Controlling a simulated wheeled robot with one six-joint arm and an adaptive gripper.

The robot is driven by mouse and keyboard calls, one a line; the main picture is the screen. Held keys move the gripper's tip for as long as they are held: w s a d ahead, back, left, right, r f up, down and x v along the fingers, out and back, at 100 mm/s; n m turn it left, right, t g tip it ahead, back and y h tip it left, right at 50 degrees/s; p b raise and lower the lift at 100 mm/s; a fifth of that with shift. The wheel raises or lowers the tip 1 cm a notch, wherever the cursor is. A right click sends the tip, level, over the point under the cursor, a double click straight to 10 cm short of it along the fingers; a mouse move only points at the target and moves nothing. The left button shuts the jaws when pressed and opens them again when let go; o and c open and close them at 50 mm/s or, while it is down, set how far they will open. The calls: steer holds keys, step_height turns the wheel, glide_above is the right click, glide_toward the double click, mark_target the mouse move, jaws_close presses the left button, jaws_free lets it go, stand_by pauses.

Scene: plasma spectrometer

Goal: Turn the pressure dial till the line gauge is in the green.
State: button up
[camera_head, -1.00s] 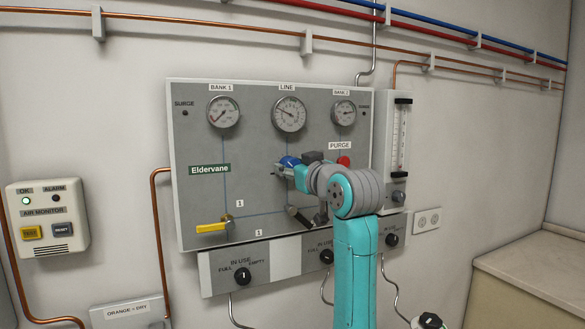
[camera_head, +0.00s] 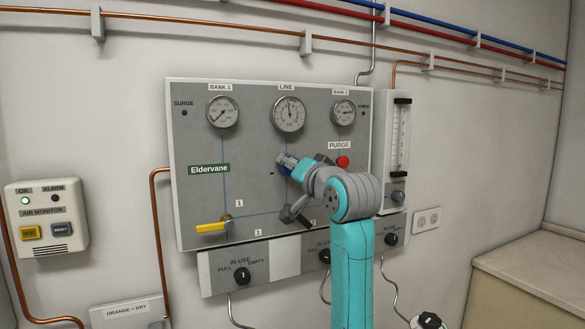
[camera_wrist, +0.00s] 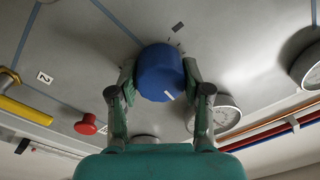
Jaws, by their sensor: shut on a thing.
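The blue pressure dial (camera_wrist: 160,72) sits between the two fingers of my gripper (camera_wrist: 161,82) in the wrist view. The fingers are shut on its sides, and a white mark shows on its rim. In the head view my gripper (camera_head: 287,165) is at the panel below the line gauge (camera_head: 289,113) and covers most of the dial. The line gauge is a round white dial under the LINE label, with its needle pointing nearly straight up. Its green band is too small to make out.
The grey panel (camera_head: 195,140) also carries the Bank 1 gauge (camera_head: 222,112), the Bank 2 gauge (camera_head: 344,112) and a red purge button (camera_head: 343,161) close right of my wrist. A yellow lever (camera_head: 213,227) is at lower left. A flow tube (camera_head: 400,140) stands right of the panel.

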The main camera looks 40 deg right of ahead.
steer(key=shift+f+m, duration=0.1)
steer(key=shift+m, duration=0.6)
steer(key=o, duration=1.2)
steer(key=shift+s, duration=0.1)
steer(key=v, duration=1.2)
steer(key=shift+a, duration=0.1)
